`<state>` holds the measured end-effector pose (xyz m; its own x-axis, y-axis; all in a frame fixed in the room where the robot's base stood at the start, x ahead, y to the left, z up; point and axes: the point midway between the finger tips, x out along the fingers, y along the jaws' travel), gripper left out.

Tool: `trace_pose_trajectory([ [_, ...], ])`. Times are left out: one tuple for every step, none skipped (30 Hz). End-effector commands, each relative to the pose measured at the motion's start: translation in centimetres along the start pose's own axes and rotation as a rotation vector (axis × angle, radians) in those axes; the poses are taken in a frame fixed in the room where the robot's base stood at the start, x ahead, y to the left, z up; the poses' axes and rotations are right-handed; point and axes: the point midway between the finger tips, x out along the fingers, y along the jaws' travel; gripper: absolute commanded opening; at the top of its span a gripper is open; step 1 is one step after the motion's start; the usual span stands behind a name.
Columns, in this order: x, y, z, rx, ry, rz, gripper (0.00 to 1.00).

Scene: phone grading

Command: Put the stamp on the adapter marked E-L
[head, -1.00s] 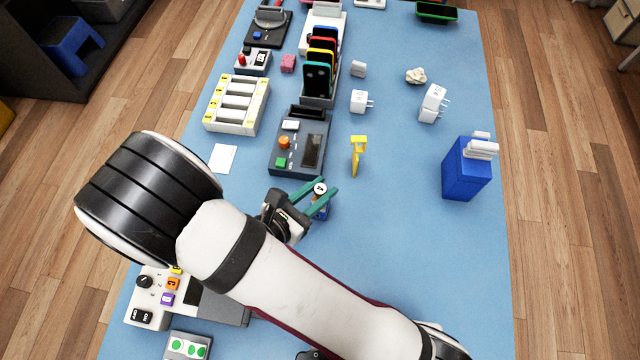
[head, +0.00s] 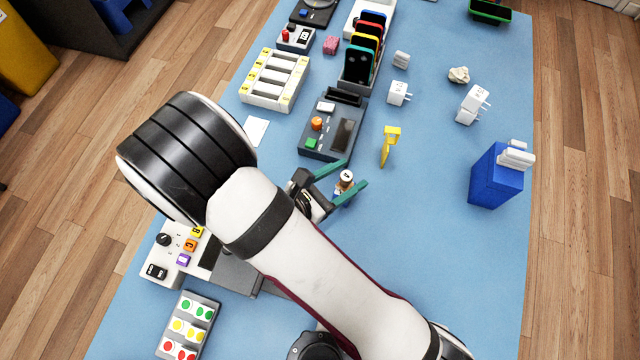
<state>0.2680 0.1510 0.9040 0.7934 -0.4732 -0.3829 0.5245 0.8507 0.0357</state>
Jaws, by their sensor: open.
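The stamp (head: 346,178) is a small upright piece with a white, dark-marked round top; it stands between the green fingers of my gripper (head: 348,178). My gripper is open, with a finger on either side of the stamp; whether either touches it I cannot tell. White adapters with prongs lie farther back: one adapter (head: 398,94) near the middle and a larger adapter (head: 471,105) to its right. A small pale block (head: 401,59) lies behind them. The markings are too small to read, so I cannot tell which adapter is E-L.
A blue box (head: 490,182) with white pieces on top is at right. A tray of coloured dots (head: 187,325) lies front left. The blue mat right of my gripper is clear.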

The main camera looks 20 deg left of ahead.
Motion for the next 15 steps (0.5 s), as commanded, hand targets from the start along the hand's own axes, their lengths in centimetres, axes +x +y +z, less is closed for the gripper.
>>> trace_pose_trajectory([
  [-0.7,0.1,0.0,0.001,0.000,0.005,0.59],
  [-1.3,0.2,-0.1,0.001,0.000,0.007,0.59],
  [-2.2,0.2,-0.1,0.001,0.001,0.008,0.59],
  [-3.0,0.2,-0.1,0.002,0.002,0.008,0.59],
  [-3.8,0.2,-0.1,0.001,0.002,0.009,0.59],
  [-4.9,0.2,-0.1,0.001,0.001,0.009,0.59],
  [-5.8,0.2,-0.1,0.002,0.003,0.009,0.59],
  [-6.7,0.1,-0.1,0.001,0.003,0.009,0.59],
  [-7.7,0.2,-0.1,0.002,0.002,0.009,0.59],
  [-8.5,0.1,-0.1,0.002,0.002,0.008,0.59],
  [-9.2,0.1,-0.1,0.001,0.003,0.007,0.59],
  [-9.9,0.1,-0.1,0.001,0.002,0.006,0.59],
  [-10.4,0.1,-0.1,0.002,0.001,0.006,0.59],
  [-10.9,0.1,-0.1,0.000,0.001,0.006,0.59],
  [-11.3,0.1,-0.1,0.002,0.001,0.003,0.59],
])
